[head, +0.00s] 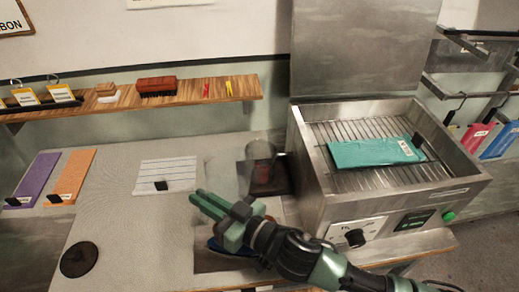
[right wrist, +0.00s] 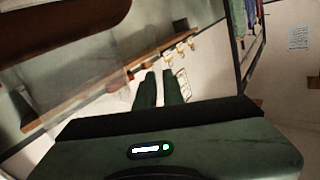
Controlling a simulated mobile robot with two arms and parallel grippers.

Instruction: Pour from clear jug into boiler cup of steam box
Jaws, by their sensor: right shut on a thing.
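The steam box (head: 312,190) stands at the right with its lid up and a teal packet (head: 375,152) on its wire rack. A smoky cylinder on a dark base, which looks like the boiler cup (head: 262,153), is against its left side. The clear jug (head: 226,174) is faint and see-through, just left of that cup; its tilt and contents are hard to tell. My right gripper (head: 208,206) is shut on the jug at its near side. In the right wrist view a clear pane, likely the jug (right wrist: 95,65), fills the upper left. My left gripper is out of view.
A striped white sheet (head: 167,176), purple strip (head: 33,178) and orange strip (head: 72,176) lie on the grey counter. A dark disc (head: 79,259) is at front left. A wooden shelf (head: 190,97) holds brushes and clips. The counter's left middle is clear.

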